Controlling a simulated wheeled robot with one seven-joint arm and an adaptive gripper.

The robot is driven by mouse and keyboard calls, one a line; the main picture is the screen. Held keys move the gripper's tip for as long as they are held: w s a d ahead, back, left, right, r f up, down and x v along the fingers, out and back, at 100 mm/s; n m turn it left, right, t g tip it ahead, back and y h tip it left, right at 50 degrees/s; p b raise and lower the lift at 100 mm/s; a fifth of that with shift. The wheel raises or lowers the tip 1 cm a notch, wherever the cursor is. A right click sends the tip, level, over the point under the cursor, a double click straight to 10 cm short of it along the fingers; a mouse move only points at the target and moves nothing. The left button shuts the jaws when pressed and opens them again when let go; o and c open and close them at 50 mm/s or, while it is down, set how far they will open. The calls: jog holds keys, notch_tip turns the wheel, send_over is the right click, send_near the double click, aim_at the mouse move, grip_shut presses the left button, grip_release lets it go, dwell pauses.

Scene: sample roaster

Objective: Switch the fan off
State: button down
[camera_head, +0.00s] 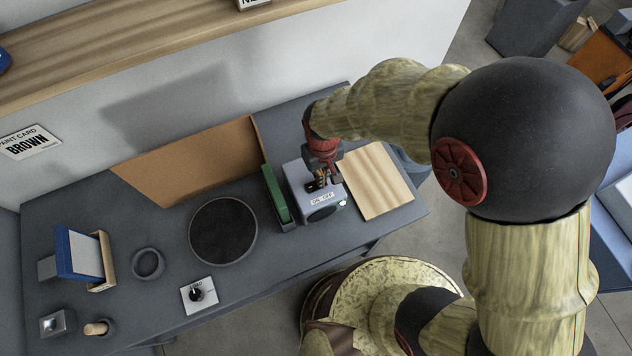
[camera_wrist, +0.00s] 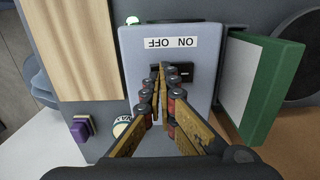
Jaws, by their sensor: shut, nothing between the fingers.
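The fan is a light grey box (camera_head: 298,178) on the dark worktop, with a dark round grille on its front. An ON/OFF label lies on its top near the front edge. In the wrist view the fan's top (camera_wrist: 137,65) fills the middle, and the label (camera_wrist: 171,42) appears upside down, OFF left and ON right. A black switch slot (camera_wrist: 186,72) lies beside the label, partly hidden by the fingers. My gripper (camera_head: 320,184) is shut and empty over the fan. Its fingertips (camera_wrist: 163,68) are at the slot's left part; I cannot tell whether they touch it.
A green-backed panel (camera_head: 276,194) stands close beside the fan. A wooden board (camera_head: 376,182) lies on its other side. A round dark disc (camera_head: 222,231) and a white plate with a black knob (camera_head: 199,295) are further left. Bare worktop lies between them.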

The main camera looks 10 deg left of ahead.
jog(key=shift+f, duration=0.3)
jog(key=shift+r+p, duration=2.45)
jog(key=shift+r, duration=1.15)
jog(key=s+d+r+m+t+b, duration=0.2)
jog(key=d+r+b, duration=0.4)
jog(key=d, duration=0.5)
jog(key=s+d+r+m+t+b, duration=0.3)
jog(key=d+r+b, duration=0.4)
jog(key=d, duration=0.4)
jog(key=shift+s+d+r+m+t+b, duration=0.15)
jog(key=shift+s+d+m+t+b, duration=0.2)
jog(key=shift+s+m+b, duration=0.65)
